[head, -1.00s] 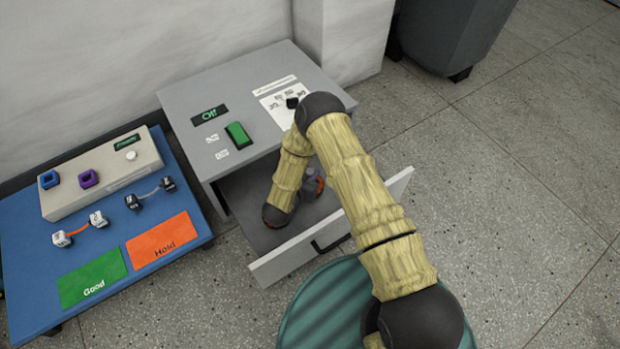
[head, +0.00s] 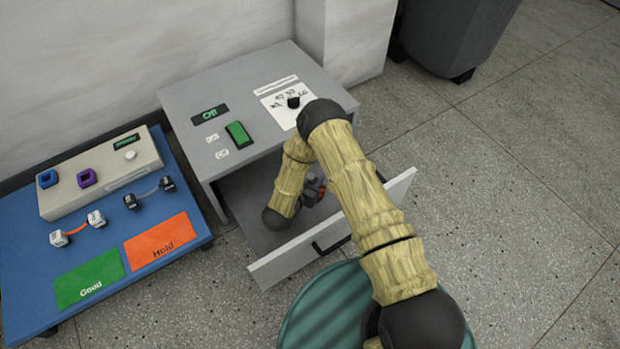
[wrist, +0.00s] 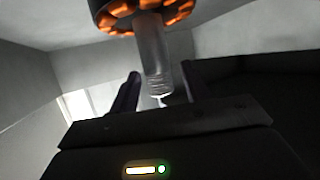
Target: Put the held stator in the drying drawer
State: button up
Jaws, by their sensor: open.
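The drying drawer (head: 285,265) is pulled out of the grey cabinet (head: 235,85). My arm reaches down into it, and my gripper is largely hidden behind the arm in the head view. In the wrist view the stator (wrist: 155,55) shows as a dark ring with orange windings at the top and a grey shaft. My gripper (wrist: 160,72) is open, one finger on each side of the shaft, with visible gaps. The stator's far side is cut off, and its contact with the drawer floor cannot be made out.
The cabinet top has a green switch (head: 238,133), an "Off" display and a dark knob (head: 293,102). At left, a blue bench (head: 30,265) bears a tester box, two small leads, a green "Good" mat (head: 90,278) and an orange "Hold" mat (head: 160,240). A dark bin (head: 450,40) stands at back right.

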jog(key=shift+s+a+r+p, duration=0.1)
jog(key=shift+s+r+p, duration=0.15)
jog(key=shift+r+p, duration=0.15)
jog(key=p+v, duration=0.4)
jog(key=v, duration=0.2)
jog(key=shift+s, duration=0.3)
jog(key=shift+a, duration=0.1)
jog(key=shift+c, duration=0.5)
dwell(0.4)
